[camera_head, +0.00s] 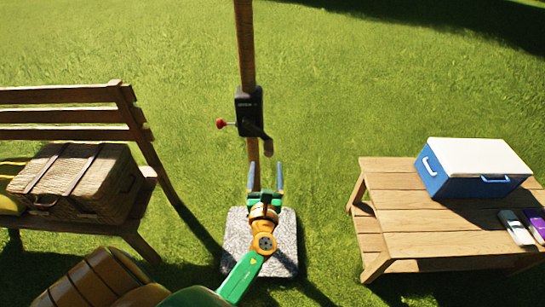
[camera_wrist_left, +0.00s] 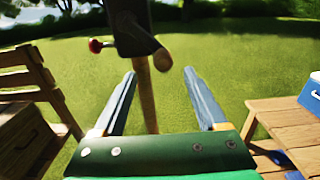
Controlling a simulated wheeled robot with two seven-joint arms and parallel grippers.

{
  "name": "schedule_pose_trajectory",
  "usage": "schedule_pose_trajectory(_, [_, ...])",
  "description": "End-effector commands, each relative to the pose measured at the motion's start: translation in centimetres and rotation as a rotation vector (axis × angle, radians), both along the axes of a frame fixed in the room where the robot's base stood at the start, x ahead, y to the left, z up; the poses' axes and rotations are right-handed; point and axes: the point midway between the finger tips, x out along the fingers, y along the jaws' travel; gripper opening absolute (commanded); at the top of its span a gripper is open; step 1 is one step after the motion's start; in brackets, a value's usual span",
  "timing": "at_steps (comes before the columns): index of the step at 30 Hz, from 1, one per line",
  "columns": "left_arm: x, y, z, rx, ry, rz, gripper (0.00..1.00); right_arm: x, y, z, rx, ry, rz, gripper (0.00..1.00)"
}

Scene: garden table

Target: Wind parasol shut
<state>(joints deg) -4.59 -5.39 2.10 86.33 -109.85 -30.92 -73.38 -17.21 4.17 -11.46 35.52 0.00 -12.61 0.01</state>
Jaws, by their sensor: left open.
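The parasol's wooden pole (camera_head: 246,45) rises from a square stone base (camera_head: 285,245). A black winder box (camera_head: 249,112) is fixed on the pole. It has a red knob (camera_head: 220,123) on its left and a dark crank arm with a wooden handle (camera_head: 267,146) hanging at its lower right. The canopy is out of view. My left gripper (camera_head: 265,178) is open and empty, just below the crank handle and apart from it. In the left wrist view, the handle (camera_wrist_left: 162,60) shows ahead, above and between the two fingers. My right gripper is not in view.
A wooden bench (camera_head: 70,115) with a wicker basket (camera_head: 75,180) stands at the left. A wooden table (camera_head: 400,210) at the right holds a blue and white cooler (camera_head: 475,168) and small items. Grass between them is open.

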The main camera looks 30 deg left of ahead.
Motion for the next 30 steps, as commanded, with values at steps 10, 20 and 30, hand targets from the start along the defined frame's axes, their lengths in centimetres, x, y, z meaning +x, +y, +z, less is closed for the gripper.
schedule_pose_trajectory(10, [4.9, 3.0, -0.2, -0.002, -0.002, 0.000, 0.75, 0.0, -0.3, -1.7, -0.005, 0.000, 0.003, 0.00])
schedule_pose_trajectory(20, [7.1, 4.3, -0.1, -0.004, 0.000, -0.001, 0.75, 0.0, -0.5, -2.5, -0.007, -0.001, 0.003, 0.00])
schedule_pose_trajectory(30, [7.1, 4.3, -0.1, -0.004, 0.001, -0.001, 0.48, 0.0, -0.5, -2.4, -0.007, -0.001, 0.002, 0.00])
